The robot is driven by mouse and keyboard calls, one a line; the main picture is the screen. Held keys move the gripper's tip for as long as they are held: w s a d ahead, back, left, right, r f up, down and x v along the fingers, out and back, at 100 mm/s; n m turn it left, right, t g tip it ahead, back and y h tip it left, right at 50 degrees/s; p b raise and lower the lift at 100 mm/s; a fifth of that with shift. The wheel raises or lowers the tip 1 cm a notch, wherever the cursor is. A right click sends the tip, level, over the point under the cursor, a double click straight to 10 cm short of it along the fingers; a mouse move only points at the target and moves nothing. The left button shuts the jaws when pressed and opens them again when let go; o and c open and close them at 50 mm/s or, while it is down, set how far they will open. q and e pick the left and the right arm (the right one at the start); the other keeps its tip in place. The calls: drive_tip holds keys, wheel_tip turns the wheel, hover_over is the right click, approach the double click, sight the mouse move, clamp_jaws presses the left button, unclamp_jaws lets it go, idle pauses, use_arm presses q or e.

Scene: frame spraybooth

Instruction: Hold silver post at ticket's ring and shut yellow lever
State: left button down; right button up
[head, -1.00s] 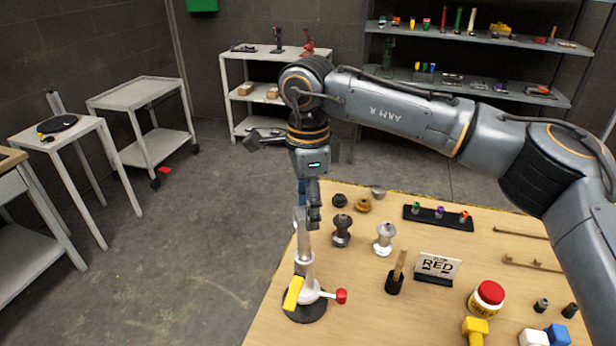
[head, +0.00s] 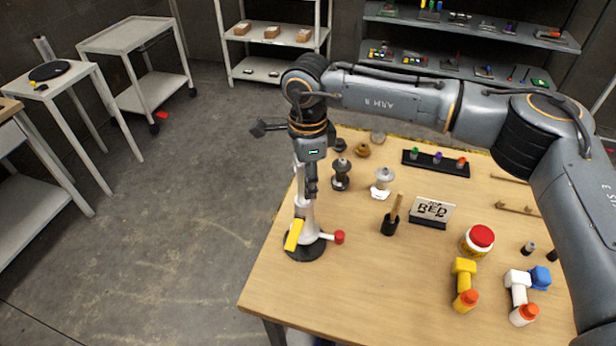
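The silver post (head: 304,212) stands upright on a round black base (head: 305,248) at the table's left edge. The yellow lever (head: 293,236) slants at the left of its foot. A short handle with a red knob (head: 339,237) sticks out to the right. The ticket (head: 431,210) is a small white stand-up card reading "JOB RED". My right gripper (head: 312,188) points down at the post's upper part, fingers overlapping it in view. Whether they touch it or are closed is unclear. No coloured ring is clear on the post. My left gripper is out of view.
Dark and silver spools (head: 341,175) stand behind the post. A black pot with a wooden-handled tool (head: 391,221), a red-lidded jar (head: 477,241) and yellow (head: 464,285) and white (head: 519,297) fittings lie to the right. The table's front middle is clear.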

clamp_jaws()
drive_tip(key=shift+r, duration=0.55)
idle(0.5)
drive_tip(key=shift+b, duration=0.7)
idle(1.8)
